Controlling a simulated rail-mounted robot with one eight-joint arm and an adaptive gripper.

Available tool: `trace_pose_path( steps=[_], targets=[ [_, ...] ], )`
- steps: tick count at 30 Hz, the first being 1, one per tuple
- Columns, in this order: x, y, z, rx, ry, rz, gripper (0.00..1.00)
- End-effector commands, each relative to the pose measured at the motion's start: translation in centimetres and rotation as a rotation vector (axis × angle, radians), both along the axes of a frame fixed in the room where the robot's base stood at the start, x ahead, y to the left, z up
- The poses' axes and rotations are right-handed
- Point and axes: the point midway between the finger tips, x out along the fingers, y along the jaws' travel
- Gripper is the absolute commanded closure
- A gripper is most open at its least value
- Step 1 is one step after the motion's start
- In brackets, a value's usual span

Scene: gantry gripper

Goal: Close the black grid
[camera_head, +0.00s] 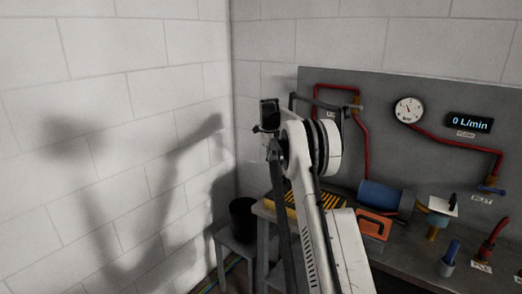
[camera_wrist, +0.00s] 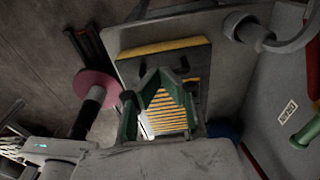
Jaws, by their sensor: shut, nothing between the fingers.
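The black grid (camera_wrist: 172,112) shows in the wrist view as dark bars over a yellow surface, partly hidden behind my fingers. A dark panel with a yellow edge (camera_wrist: 165,46) lies beyond the fingertips. In the head view, the black and yellow striped grid (camera_head: 328,208) lies on the bench, partly covered by my arm. My gripper (camera_wrist: 160,77) has green fingers, shut and empty, in front of the grid and panel. Whether they touch the panel cannot be told. My fingers are not clear in the head view.
A grey panel with red pipes, a gauge (camera_head: 408,110) and a flow display (camera_head: 470,123) stands behind the bench. A blue cylinder (camera_head: 380,196) and an orange item (camera_head: 373,223) are right of the grid. A black bucket (camera_head: 243,218) sits left on a stool. White walls close the corner.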

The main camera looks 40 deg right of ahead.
Motion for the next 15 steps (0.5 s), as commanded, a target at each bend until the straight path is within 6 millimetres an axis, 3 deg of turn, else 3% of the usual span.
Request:
trace_pose_path(
  steps=[6,15],
  targets=[
    [3.0,1.1,1.6,0.000,0.000,0.002,1.00],
    [5.4,2.1,3.5,0.000,0.000,0.001,1.00]
  ],
)
